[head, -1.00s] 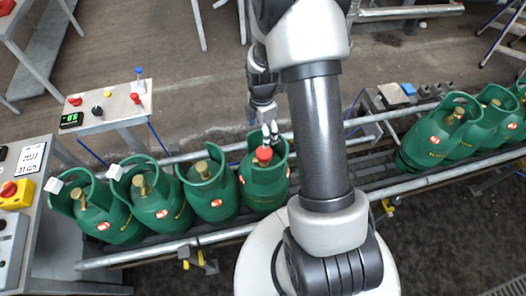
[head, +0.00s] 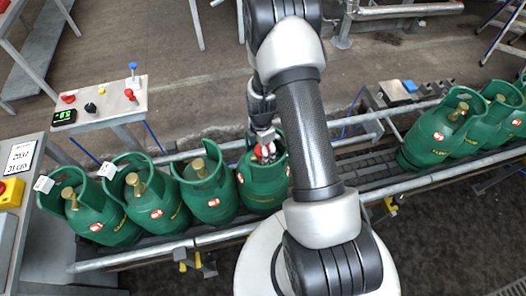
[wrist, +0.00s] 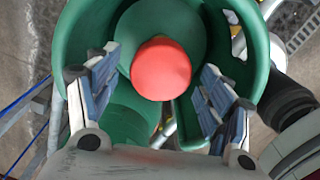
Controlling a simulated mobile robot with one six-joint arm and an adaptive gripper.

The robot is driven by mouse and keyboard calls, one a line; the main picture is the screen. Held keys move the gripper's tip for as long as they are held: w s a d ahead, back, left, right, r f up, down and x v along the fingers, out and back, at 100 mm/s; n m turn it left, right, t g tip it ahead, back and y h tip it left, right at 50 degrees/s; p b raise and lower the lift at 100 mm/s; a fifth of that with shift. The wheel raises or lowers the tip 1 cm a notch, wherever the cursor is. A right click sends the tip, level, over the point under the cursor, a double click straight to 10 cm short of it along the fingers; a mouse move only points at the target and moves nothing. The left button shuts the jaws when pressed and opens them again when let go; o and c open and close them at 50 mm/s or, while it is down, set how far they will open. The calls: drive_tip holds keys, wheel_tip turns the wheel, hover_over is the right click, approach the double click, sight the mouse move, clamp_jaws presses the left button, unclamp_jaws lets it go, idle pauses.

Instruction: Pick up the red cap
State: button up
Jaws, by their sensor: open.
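The red cap (head: 265,151) sits on top of a green gas cylinder (head: 262,187) on the conveyor, inside the cylinder's collar. In the wrist view the red cap (wrist: 161,69) is a round red disc near the middle. My gripper (head: 268,147) is down at the cap in the head view, partly covering it. In the wrist view my gripper (wrist: 157,95) is open, with one padded finger on each side of the cap and a gap on both sides. The green collar (wrist: 75,35) surrounds the cap and runs close to the fingers.
Green cylinders with brass valves (head: 203,168) stand close to the left on the conveyor (head: 350,168). More cylinders (head: 440,135) stand at the right. A control stand (head: 105,105) with coloured knobs is at the back left. The belt just right of the capped cylinder is partly clear.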

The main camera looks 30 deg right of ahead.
drive_tip(key=shift+c, duration=0.5)
drive_tip(key=c, duration=0.9)
drive_tip(key=shift+o, duration=0.2)
drive_tip(key=shift+r, duration=0.1)
